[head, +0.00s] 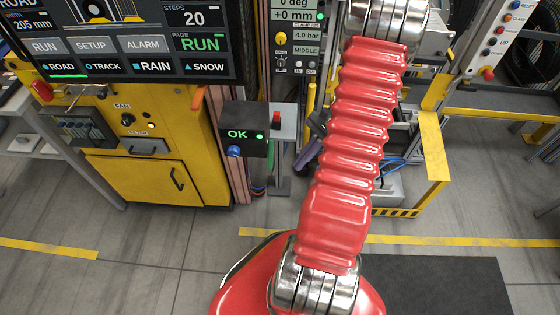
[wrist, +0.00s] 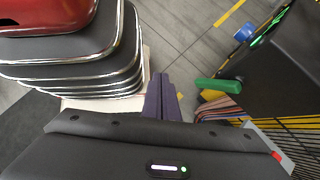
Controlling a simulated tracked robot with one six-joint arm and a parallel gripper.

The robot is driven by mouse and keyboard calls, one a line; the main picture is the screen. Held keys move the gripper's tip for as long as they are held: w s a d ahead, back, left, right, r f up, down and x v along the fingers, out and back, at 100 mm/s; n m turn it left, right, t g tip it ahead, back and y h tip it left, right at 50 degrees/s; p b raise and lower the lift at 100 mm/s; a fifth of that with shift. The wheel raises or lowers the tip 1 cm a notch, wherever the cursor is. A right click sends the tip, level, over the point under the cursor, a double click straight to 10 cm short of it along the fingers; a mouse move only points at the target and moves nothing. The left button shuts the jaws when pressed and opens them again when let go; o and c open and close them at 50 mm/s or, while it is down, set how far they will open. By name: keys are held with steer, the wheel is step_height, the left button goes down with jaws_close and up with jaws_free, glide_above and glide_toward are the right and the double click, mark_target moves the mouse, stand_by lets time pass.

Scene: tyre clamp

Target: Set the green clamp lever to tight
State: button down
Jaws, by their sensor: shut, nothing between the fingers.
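The green clamp lever (wrist: 218,85) is a short green bar in the wrist view, right of my fingertips and beside a dark box. It lies roughly crosswise in that picture. A clear gap separates the fingertips from the lever. In the head view my gripper (head: 304,158) shows partly, just left of my red arm, which hides the rest. The dark box (head: 239,118) reads OK and has a blue knob (head: 233,151).
A grey post with a red-topped switch (head: 276,119) stands between the dark box and my gripper. A yellow cabinet (head: 150,180) is at left. A yellow frame (head: 433,147) stands right of my arm. The floor in front is mostly open.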

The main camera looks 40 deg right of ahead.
steer(key=a+r+n+t+h, duration=0.4)
steer(key=a+r+n+h, duration=0.4)
steer(key=a+r+n, duration=1.2)
steer(key=a+r, duration=0.8)
steer(key=r, duration=0.1)
steer(key=shift+w+d, duration=0.1)
steer(key=shift+d, duration=0.05)
